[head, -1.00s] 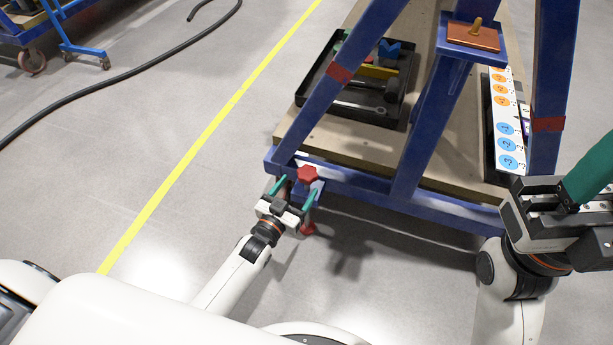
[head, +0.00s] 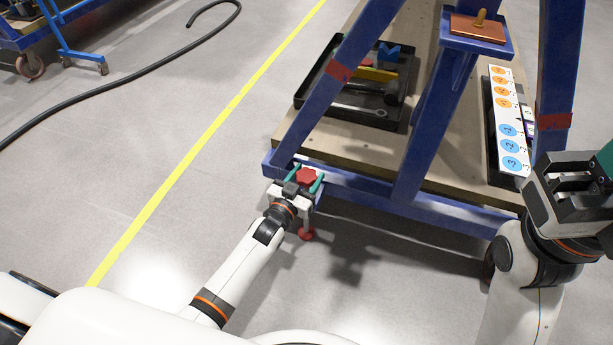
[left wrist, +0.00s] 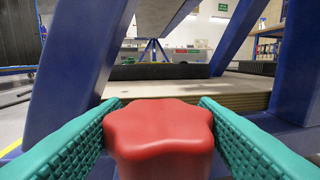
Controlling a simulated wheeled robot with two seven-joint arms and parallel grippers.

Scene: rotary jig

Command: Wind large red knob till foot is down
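The large red knob (head: 307,175) is star-shaped and sits at the near left corner of the blue frame (head: 350,187). A red foot (head: 306,235) hangs below that corner; I cannot tell whether it touches the floor. My left gripper (head: 308,174) has its teal fingers on either side of the knob, open around it. In the left wrist view, the knob (left wrist: 160,130) stands between the two fingers, very close to both; firm contact is not clear. My right gripper (head: 603,157) is at the right edge, its fingertips cut off by the picture.
A wooden shelf (head: 440,165) in the frame holds a black tool tray (head: 345,110) and a numbered card strip (head: 508,120). A copper plate with a brass peg (head: 478,27) is higher up. A black hose (head: 130,85) and yellow line (head: 190,155) lie on the clear floor at left.

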